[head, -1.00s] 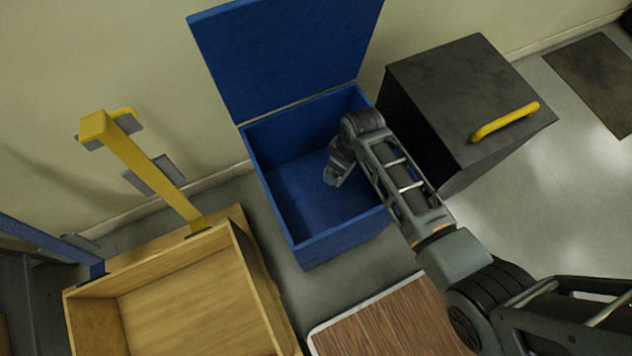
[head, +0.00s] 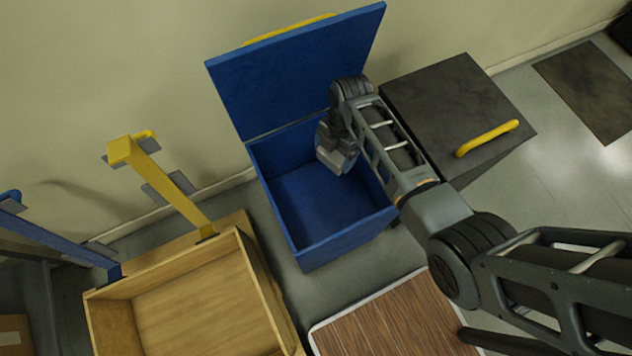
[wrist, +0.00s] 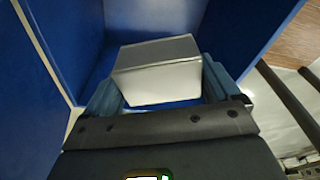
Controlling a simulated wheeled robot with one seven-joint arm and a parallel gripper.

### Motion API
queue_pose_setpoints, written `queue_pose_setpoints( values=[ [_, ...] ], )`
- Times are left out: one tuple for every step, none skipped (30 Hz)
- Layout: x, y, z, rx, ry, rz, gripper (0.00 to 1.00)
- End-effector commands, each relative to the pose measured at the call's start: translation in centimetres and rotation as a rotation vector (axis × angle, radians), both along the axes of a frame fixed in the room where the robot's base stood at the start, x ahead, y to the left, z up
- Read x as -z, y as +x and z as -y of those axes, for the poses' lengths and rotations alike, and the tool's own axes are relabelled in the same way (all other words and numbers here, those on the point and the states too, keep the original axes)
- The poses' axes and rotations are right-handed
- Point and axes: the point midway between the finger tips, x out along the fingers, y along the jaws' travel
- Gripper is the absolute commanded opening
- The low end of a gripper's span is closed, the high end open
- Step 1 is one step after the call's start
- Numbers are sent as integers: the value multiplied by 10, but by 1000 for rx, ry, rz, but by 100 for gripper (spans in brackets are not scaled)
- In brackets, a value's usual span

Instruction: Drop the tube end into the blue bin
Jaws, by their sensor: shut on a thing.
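The blue bin (head: 347,246) stands open with its lid (head: 300,75) raised against the wall. My gripper (head: 336,158) is over the bin's opening, toward its back right side. In the wrist view my gripper (wrist: 160,100) is shut on a light grey, box-shaped piece, the tube end (wrist: 158,72), held between the two blue-grey fingers. The blue walls and floor of the bin show around and beyond it. In the head view the held piece shows only as a small grey shape at the gripper, and its lower side is hard to make out.
A dark grey box (head: 450,100) with a yellow handle (head: 488,137) stands right of the bin. A wooden crate (head: 205,300) with a yellow post (head: 165,185) is at the left. A brown wood-grained top (head: 395,322) lies in front. Grey floor shows between them.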

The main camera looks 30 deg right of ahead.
Motion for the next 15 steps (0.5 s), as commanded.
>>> queue_pose_setpoints(
  values=[
    [5,0,0,0,0,1,41],
    [8,0,0,0,0,1,41],
    [11,0,0,1,0,1,41],
    [14,0,0,1,0,1,41],
    [17,0,0,1,0,1,41],
    [22,0,0,1,0,1,41],
    [25,0,0,2,0,0,41],
    [29,0,0,2,0,0,41],
    [34,0,0,2,0,0,41],
    [37,0,0,2,0,0,41],
    [41,0,0,2,0,0,41],
    [45,0,0,2,-1,0,41],
    [48,0,0,2,-1,0,41],
    [50,0,0,2,-1,1,41],
    [53,0,0,2,-1,1,41]
  ],
)
